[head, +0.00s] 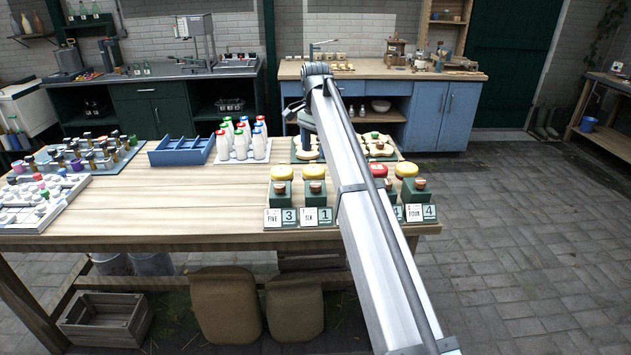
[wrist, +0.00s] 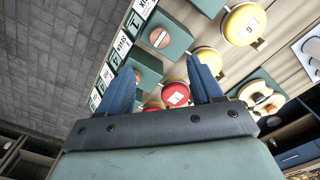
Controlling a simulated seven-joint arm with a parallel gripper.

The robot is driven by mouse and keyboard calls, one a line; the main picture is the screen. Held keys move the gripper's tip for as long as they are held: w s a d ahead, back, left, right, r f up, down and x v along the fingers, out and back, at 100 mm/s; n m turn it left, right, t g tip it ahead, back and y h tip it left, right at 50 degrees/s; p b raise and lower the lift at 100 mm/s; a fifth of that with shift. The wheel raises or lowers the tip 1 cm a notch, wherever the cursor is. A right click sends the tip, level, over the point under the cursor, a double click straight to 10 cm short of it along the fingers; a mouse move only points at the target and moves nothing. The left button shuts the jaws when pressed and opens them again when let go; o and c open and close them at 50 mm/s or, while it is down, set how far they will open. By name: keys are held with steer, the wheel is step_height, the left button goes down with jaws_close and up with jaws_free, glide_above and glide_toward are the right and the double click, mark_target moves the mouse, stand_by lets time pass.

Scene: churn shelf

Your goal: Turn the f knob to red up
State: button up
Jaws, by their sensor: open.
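My gripper (wrist: 160,62) is open, its two blue fingers spread and nothing held between them. In the head view, the end of my arm hangs over the back right of the wooden table. No letter f is legible in either view, so I cannot tell which knob is f. A board with several coloured knobs (head: 92,157) stands at the table's back left. A pale board with white and coloured knobs (head: 40,200) lies in front of it. Both are well left of my gripper. Their letters and red marks are too small to read.
Green boxes with wooden knobs (head: 314,187), yellow or red round tops and number cards line the front right edge; my arm hides some. White bottles with coloured caps (head: 242,140) and a blue divided tray (head: 181,151) stand at the back. The table's middle (head: 175,195) is clear.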

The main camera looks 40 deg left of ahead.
mark_target(316, 184)
step_height(316, 184, down, 12)
stand_by(0.5)
steer(key=c, duration=1.1)
